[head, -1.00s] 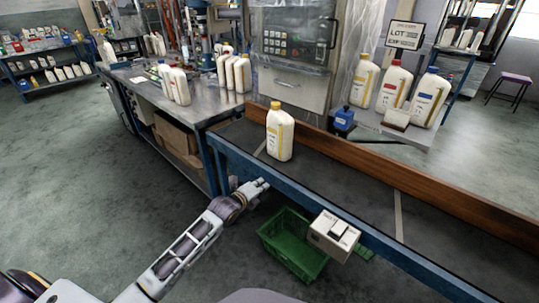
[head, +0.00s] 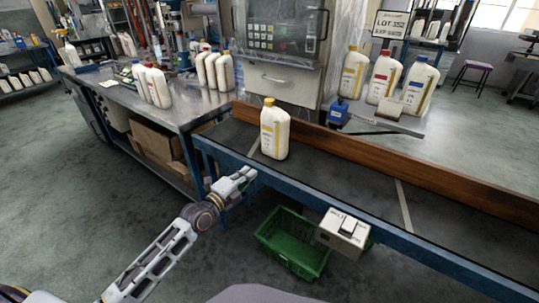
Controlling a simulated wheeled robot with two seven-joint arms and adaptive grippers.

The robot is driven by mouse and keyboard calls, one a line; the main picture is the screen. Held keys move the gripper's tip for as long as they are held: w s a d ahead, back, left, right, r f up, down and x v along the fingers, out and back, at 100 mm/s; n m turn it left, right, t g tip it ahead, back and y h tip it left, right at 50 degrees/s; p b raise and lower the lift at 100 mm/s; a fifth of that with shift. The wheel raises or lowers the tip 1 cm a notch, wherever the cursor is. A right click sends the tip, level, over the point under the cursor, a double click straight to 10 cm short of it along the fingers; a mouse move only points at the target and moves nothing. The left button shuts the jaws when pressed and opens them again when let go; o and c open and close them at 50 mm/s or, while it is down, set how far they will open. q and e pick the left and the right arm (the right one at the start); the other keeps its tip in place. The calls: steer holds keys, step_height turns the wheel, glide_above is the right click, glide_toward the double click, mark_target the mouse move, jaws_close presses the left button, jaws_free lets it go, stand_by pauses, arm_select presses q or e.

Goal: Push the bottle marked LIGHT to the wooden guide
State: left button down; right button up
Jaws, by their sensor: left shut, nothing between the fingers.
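A white bottle with a yellow cap and yellow label (head: 275,131) stands upright on the dark conveyor (head: 340,172). Its label text is too small to read. The brown wooden guide (head: 375,157) runs along the conveyor's far side; the bottle stands in front of its left end, and I cannot tell the exact gap. My left gripper (head: 248,174) is shut and empty, at the conveyor's near blue edge, in front of and slightly left of the bottle, not touching it. My right gripper is not in view.
Several bottles stand on the metal bench (head: 190,110) at left. Three bottles, with yellow, red and blue caps, stand on a shelf (head: 412,126) behind the guide.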

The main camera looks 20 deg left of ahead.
arm_select(q)
steer(key=shift+w, duration=0.2)
glide_toward(275, 151)
steer(key=shift+b+x, duration=0.5)
steer(key=shift+x, duration=3.05)
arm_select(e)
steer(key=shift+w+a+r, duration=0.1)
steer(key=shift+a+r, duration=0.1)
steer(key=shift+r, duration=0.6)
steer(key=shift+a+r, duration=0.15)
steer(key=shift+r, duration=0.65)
arm_select(q)
steer(key=shift+r, duration=0.1)
